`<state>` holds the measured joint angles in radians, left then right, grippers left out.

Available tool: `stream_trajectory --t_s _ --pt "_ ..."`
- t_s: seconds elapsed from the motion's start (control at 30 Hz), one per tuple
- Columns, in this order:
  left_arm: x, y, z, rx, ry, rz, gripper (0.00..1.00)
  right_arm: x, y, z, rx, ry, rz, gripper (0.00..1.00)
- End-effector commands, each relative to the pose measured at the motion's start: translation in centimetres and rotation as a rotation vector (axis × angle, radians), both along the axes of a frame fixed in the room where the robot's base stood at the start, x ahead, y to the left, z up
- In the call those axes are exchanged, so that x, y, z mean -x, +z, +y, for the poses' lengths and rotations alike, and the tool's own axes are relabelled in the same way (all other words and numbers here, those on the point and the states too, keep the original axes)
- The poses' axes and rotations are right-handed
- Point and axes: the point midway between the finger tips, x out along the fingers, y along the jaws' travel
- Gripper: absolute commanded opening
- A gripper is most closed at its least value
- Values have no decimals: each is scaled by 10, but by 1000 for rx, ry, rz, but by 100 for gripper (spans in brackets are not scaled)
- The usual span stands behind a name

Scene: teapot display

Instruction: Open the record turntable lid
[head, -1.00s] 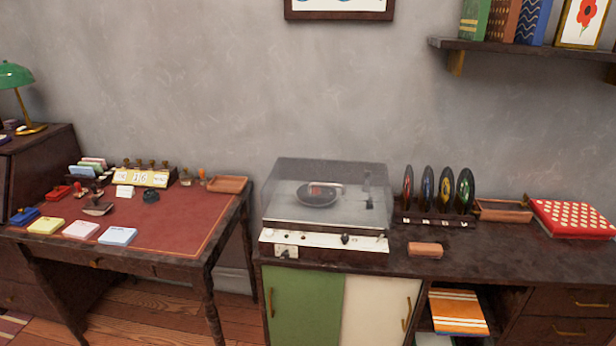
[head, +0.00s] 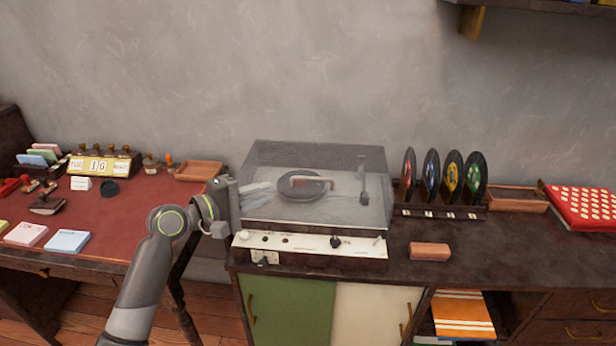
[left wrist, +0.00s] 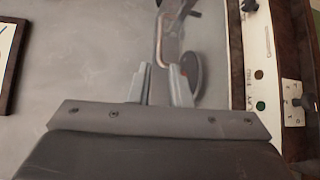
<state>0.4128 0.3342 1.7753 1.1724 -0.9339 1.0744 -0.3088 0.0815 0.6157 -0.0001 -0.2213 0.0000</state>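The record turntable (head: 310,245) stands on the cabinet with its clear smoky lid (head: 320,155) down. A pale bar handle (head: 312,181) shows at the lid, in front of the dark record. My left gripper (head: 262,188) is at the lid's left side, fingers pointing right toward the handle. In the left wrist view, the two fingers of my left gripper (left wrist: 163,85) are apart with nothing between them. The handle (left wrist: 158,42) lies just beyond the fingertips, and the front control panel (left wrist: 260,70) runs down the right. My right gripper is not in view.
A record rack (head: 440,212) stands right of the turntable, and a small brown block (head: 430,251) lies in front of it. The red-topped desk (head: 120,225) with stamps and cards is at the left. The cabinet top between block and red box is clear.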

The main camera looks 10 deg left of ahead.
Motion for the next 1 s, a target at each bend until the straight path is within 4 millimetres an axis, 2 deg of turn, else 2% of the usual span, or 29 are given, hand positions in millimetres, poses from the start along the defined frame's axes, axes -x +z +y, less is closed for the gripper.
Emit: stream_trajectory --t_s 0.2,0.4,0.57,0.73,1.0 --pt "-35 -6 -36 4 0 0 18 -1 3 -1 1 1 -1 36" --pt "-62 -12 -64 1 -1 1 18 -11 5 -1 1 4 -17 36" --pt "-80 -16 -82 0 0 0 18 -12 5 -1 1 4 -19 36" --pt "-93 -20 -94 0 1 0 18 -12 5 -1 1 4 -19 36" --pt "-100 -21 -101 -2 2 -2 18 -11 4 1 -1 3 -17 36"
